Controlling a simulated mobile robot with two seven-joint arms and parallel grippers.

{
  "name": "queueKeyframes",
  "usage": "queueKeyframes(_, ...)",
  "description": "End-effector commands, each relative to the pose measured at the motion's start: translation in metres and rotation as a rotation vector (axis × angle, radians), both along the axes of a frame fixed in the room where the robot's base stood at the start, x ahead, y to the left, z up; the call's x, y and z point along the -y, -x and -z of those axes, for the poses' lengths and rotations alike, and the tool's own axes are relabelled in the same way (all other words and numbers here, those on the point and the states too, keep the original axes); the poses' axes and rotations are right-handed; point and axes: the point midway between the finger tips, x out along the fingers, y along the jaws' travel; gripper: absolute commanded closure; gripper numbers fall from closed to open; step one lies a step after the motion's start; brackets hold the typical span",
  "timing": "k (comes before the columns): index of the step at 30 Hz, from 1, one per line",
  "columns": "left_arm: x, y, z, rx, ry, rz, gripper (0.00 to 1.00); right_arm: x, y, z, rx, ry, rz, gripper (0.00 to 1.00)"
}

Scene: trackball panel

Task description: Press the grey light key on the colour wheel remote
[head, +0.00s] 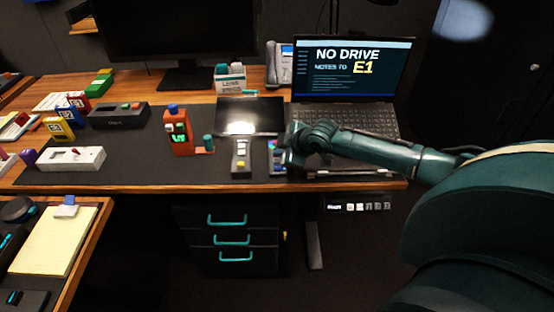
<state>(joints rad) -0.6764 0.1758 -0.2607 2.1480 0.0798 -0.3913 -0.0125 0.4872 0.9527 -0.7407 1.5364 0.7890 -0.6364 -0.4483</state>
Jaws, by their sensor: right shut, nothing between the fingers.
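The colour wheel remote (272,146) lies near the front edge of the desk, right of centre. A small patch of its coloured wheel shows. My right gripper (287,160) is shut and empty, over the remote's right side, and hides much of it. I cannot make out the grey light key, nor tell whether the fingertips touch the remote. My left gripper is not in view.
A grey remote with a yellow key (241,158) lies just left. An orange device (179,132) stands further left. Behind are a dark tablet (250,112) and an open laptop (352,72). The dark mat (125,172) has free room at front left.

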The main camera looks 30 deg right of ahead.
Motion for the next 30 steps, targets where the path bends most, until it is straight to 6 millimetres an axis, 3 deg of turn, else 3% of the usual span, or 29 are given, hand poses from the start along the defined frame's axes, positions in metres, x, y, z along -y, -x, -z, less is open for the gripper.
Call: queueKeyframes(30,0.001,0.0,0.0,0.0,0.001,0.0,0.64,0.0,0.0,0.01,0.0,0.0,0.0,1.0)
